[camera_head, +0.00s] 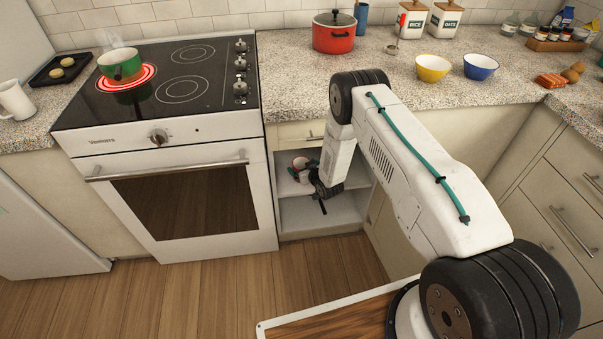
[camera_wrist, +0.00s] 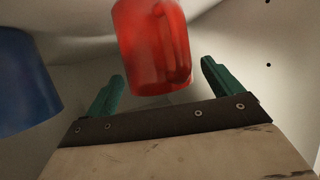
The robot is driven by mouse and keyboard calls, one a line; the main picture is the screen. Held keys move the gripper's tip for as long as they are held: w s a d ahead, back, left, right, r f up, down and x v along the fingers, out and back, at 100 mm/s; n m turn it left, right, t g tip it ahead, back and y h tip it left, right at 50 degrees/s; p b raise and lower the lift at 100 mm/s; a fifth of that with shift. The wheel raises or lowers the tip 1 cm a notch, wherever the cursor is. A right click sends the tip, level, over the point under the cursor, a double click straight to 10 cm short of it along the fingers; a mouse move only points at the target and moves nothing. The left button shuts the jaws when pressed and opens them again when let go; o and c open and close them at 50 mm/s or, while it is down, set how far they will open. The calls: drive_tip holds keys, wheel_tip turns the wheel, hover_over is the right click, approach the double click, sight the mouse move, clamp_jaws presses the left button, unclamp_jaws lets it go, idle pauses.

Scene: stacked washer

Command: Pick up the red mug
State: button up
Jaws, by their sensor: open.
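The red mug (camera_wrist: 150,45) is in the upper middle of the wrist view, with its handle facing my camera. In the head view a small patch of red (camera_head: 299,163), probably this mug, shows inside the open cabinet, partly hidden by my arm. My gripper (camera_wrist: 163,70) is open, with one green finger to each side of the mug in the picture. I see no finger touching it, and cannot tell how deep it sits between them. In the head view my wrist reaches into the cabinet, and my fingers are hard to make out.
A blue object (camera_wrist: 25,85), perhaps another mug, is close on the left in the wrist view. Pale cabinet walls (camera_wrist: 285,70) surround the gripper. The cabinet shelf (camera_head: 290,188) lies below the counter, right of the oven (camera_head: 185,205). A red pot (camera_head: 333,36) stands on the counter above.

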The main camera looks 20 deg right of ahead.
drive_tip(key=shift+x, duration=0.8)
drive_tip(key=c, duration=1.2)
drive_tip(key=shift+c, duration=0.2)
drive_tip(key=shift+r, duration=0.15)
